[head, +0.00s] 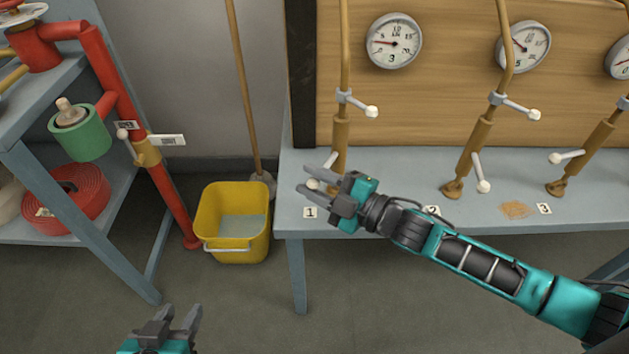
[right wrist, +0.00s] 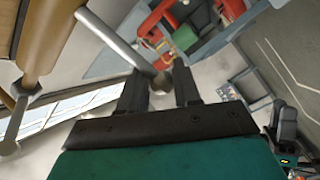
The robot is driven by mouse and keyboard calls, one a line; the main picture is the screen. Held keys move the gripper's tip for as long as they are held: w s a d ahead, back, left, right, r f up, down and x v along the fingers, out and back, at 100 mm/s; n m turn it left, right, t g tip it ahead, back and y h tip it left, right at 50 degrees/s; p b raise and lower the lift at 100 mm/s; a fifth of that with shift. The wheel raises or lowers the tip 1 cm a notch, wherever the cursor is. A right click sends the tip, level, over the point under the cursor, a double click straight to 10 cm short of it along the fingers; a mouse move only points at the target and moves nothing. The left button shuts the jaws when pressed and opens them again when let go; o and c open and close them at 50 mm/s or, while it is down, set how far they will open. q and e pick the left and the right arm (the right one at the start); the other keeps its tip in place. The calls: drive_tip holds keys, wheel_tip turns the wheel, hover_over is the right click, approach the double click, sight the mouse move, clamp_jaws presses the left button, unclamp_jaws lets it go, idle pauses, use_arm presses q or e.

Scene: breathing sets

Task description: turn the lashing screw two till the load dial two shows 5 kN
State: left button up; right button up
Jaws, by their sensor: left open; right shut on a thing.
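Three brass lashing screws stand on the grey bench: left (head: 340,141), middle (head: 467,158) and right (head: 582,153). My left gripper (head: 178,314) is open and empty.
A yellow bucket (head: 232,242) with a mop (head: 245,90) stands left of the bench. A grey rack (head: 85,215) with red pipe (head: 112,75) and a hose reel (head: 75,197) is at far left. An orange patch (head: 515,210) lies on the bench.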

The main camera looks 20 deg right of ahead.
drive_tip(key=shift+f, duration=0.15)
clamp_jaws()
drive_tip(key=shift+s, duration=0.1)
drive_tip(key=shift+s+d+n+g+y, duration=0.25)
drive_tip(key=shift+d+n+g+y, duration=0.1)
drive_tip(key=shift+n+g+y, duration=0.2)
drive_tip(key=shift+s+d+f+n+g+y+p, duration=0.1)
drive_tip(key=shift+s+d+n+g+y+p, duration=0.3)
drive_tip(key=shift+g+y, duration=0.25)
drive_tip(key=shift+a, duration=0.1)
drive_tip(key=o, duration=0.7)
unclamp_jaws()
drive_tip(key=shift+c, duration=0.2)
drive_tip(key=shift+w, duration=0.1)
